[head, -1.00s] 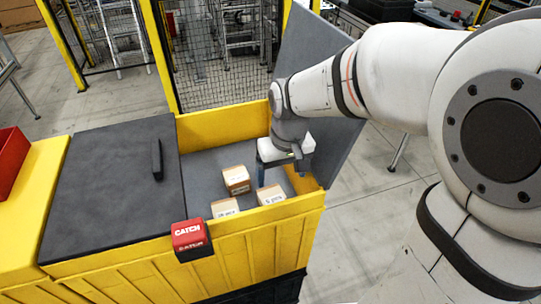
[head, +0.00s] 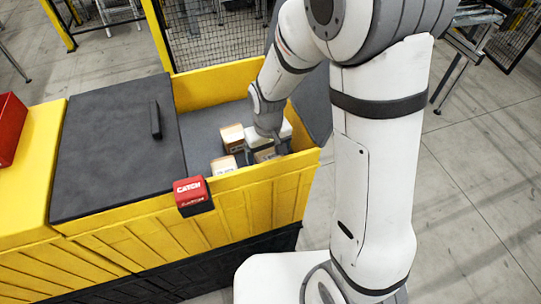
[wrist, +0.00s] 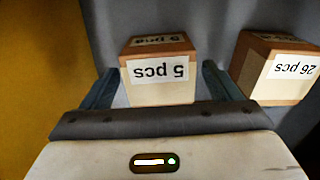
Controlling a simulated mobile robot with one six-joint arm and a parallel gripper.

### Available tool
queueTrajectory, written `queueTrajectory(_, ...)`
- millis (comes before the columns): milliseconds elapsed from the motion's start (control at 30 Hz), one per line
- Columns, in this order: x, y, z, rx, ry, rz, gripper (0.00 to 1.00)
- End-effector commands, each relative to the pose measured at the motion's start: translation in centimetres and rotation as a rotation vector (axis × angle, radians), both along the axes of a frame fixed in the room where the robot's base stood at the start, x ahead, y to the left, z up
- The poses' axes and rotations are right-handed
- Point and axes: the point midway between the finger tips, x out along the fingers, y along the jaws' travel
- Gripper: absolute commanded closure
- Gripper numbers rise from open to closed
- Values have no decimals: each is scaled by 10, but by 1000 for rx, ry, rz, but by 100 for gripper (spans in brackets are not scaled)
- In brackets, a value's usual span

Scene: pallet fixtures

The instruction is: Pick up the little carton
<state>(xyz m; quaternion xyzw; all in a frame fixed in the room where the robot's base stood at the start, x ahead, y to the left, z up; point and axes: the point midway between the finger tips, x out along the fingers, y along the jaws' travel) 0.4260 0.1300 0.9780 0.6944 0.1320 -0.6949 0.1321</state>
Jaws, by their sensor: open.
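A carton marked "5 pcs" (wrist: 157,72) sits between the spread fingers of my gripper (wrist: 158,82) in the wrist view, with a gap to each finger. A second carton, marked "26 pcs" (wrist: 280,70), stands to the right in the wrist view.
The yellow bin (head: 245,180) has raised walls close around my gripper; its yellow wall (wrist: 40,60) fills the left of the wrist view. A dark lid (head: 115,150) with a handle covers the left half. A red and black CATCH latch (head: 192,195) is on the front.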

Motion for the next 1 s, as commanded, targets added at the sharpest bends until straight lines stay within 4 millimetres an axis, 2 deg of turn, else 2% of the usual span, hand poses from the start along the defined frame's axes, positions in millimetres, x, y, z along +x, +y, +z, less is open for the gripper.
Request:
queueTrajectory(233,0,0,-2,0,0,-1,16)
queueTrajectory(867,0,-1,-1,0,0,-2,68)
queueTrajectory(1000,0,-1,-1,0,-1,-3,68)
